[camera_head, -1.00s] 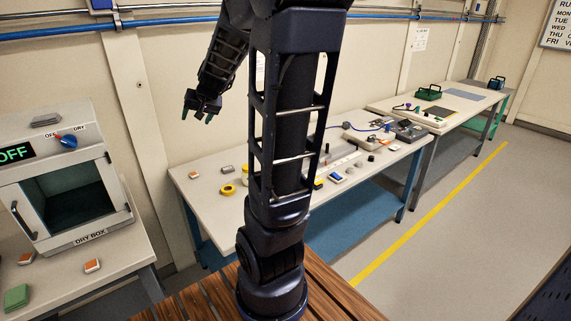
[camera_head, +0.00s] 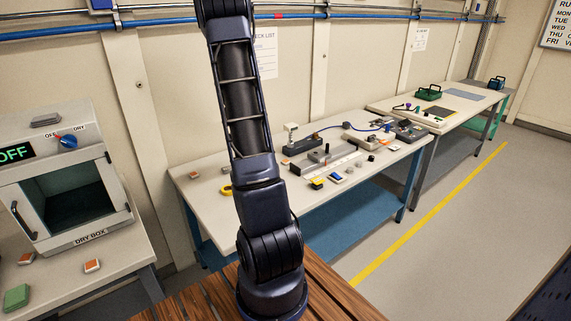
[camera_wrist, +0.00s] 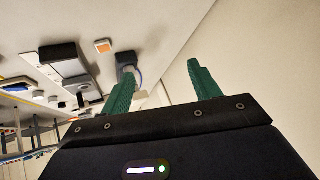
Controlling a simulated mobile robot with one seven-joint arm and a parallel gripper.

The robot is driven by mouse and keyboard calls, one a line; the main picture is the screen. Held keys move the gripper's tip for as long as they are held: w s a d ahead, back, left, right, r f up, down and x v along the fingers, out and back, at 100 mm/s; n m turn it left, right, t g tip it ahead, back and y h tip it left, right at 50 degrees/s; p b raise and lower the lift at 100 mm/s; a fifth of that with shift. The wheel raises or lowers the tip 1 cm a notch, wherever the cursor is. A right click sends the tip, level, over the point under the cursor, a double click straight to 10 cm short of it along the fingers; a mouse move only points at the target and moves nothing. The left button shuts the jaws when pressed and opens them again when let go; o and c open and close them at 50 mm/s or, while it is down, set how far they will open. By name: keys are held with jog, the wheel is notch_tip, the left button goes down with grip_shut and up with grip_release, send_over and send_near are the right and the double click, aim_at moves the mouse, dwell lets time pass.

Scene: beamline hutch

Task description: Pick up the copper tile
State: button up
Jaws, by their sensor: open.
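Several small tiles with orange-brown tops are in view, and I cannot tell for sure which is the copper tile. In the head view two pale-edged ones lie at the back left of the middle bench: one tile (camera_head: 194,174) and another tile (camera_head: 226,169). Two more lie on the dry box table: a front tile (camera_head: 92,265) and a left tile (camera_head: 27,258). In the wrist view a white tile with an orange centre (camera_wrist: 103,46) lies on a pale top, apart from my gripper. My gripper (camera_wrist: 161,71) has green fingers, spread and empty. It is out of the head view.
The dry box (camera_head: 75,190) stands on the left table, with a green block (camera_head: 17,297) near the front. The middle bench (camera_head: 210,205) holds a yellow ring (camera_head: 226,190), partly behind my arm, and grey apparatus (camera_head: 325,158) with small blocks. Its left part is mostly clear.

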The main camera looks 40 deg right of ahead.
aim_at(285, 161)
jog(key=s+d+f+m+g, duration=0.1)
jog(key=d+f, duration=0.4)
jog(key=f, duration=0.1)
jog(key=s+d+f+m+g+h, duration=0.1)
jog(key=d+f+g, duration=0.1)
jog(key=d+f, duration=0.4)
jog(key=s+d+f+g+h, duration=0.1)
jog(key=d+f, duration=0.5)
jog(key=shift+s+f+m+g, duration=0.25)
jog(key=shift+f+m+g, duration=0.05)
jog(key=shift+m, duration=0.1)
jog(key=c, duration=1.1)
jog(key=shift+o, duration=0.2)
jog(key=shift+r, duration=0.15)
notch_tip(285, 161, up, 20)
